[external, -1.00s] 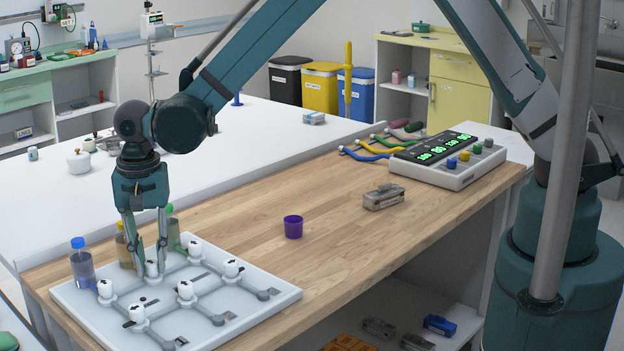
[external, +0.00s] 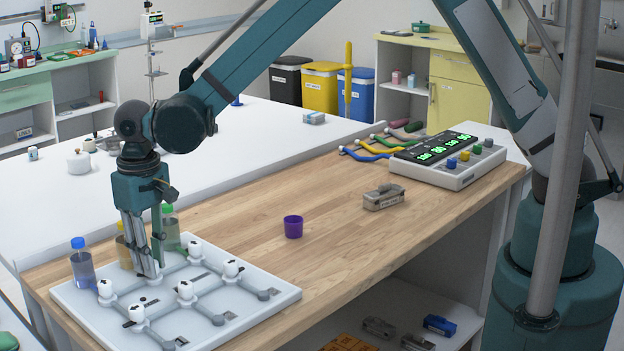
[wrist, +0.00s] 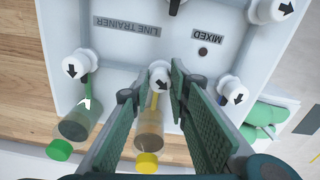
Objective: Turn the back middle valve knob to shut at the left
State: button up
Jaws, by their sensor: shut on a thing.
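A white valve board (external: 240,306) lies at the near left end of the wooden bench. The back middle knob is between my gripper's fingers (external: 149,272), which hide most of it in the external view. In the wrist view my gripper (wrist: 160,82) is shut on this white back middle knob (wrist: 159,76), which stands in line with the yellow-capped bottle (wrist: 149,140). Its dark arrow points down and to the right in that view. The other back knobs, left (external: 105,288) and right (external: 195,249), stand clear of the fingers.
Front-row knobs (external: 185,290) stand nearer the camera. Blue-capped (external: 82,266) and green-capped (external: 170,230) bottles stand along the board's back edge, close to my gripper. A purple cup (external: 293,227) and a grey-beige block (external: 384,197) are off to the right. Bench between is clear.

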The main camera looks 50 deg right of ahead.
jog(key=n+b, duration=0.1)
jog(key=n, duration=0.6)
dwell(0.4)
jog(key=o, duration=0.9)
jog(key=shift+r, duration=0.1)
jog(key=shift+r, duration=5.95)
jog(key=shift+d, duration=0.1)
